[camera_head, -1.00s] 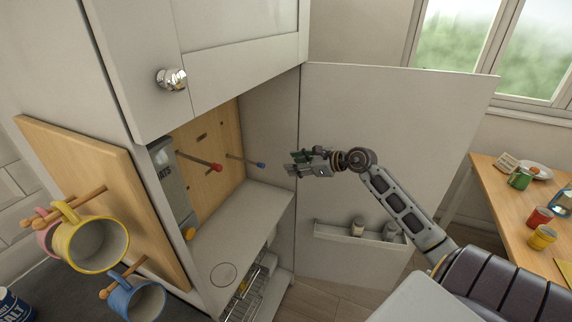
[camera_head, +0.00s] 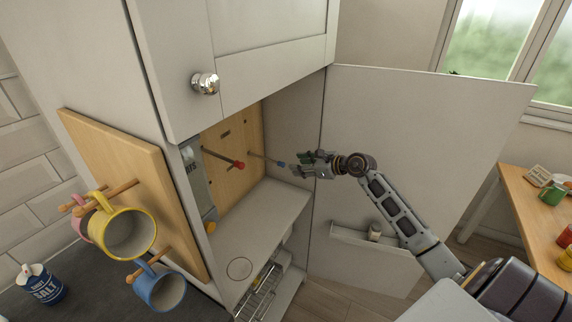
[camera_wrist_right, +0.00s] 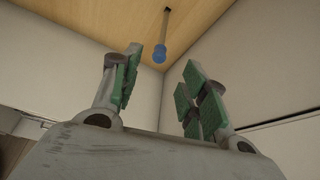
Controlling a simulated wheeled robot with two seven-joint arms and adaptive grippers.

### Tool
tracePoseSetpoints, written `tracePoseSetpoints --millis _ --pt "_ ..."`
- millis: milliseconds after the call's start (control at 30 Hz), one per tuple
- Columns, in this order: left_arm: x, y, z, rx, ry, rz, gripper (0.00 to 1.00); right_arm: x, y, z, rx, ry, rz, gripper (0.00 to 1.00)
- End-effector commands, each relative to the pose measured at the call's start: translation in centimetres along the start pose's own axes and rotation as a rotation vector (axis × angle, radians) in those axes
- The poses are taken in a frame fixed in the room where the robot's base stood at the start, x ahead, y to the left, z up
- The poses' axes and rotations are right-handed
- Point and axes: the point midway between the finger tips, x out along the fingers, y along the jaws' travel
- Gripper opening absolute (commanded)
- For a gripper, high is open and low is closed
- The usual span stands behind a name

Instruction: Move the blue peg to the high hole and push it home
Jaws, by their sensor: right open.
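The blue peg (camera_head: 281,164) is a thin grey rod with a blue end, standing out from the wooden board (camera_head: 245,140) inside the open cabinet. In the right wrist view the blue peg (camera_wrist_right: 160,54) lies between the open fingers in the picture, apparently just beyond their tips. My right gripper (camera_head: 298,163) is open and empty, just right of the blue end; its green pads show in the wrist view (camera_wrist_right: 161,68). A dark slot (camera_head: 225,133) shows high on the board; I cannot tell whether it is the high hole. My left gripper is out of view.
A red-ended rod (camera_head: 239,165) stands out left of the blue peg. A grey box (camera_head: 196,185) stands at the cabinet's left. The open door (camera_head: 410,150) is behind my right arm. Mugs hang at left, including a yellow one (camera_head: 128,232). The cabinet shelf (camera_head: 265,215) is mostly clear.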

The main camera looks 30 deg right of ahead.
Motion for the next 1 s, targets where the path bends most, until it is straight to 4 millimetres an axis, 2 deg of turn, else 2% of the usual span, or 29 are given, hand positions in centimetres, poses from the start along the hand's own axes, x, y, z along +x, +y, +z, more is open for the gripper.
tracePoseSetpoints --millis 700,1000 --pt "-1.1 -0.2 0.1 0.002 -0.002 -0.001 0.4 5.9 0.0 0.1 0.001 -0.002 0.0 0.44" --pt "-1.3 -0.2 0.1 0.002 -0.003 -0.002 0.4 7.2 0.1 0.1 -0.002 -0.001 0.001 0.44"
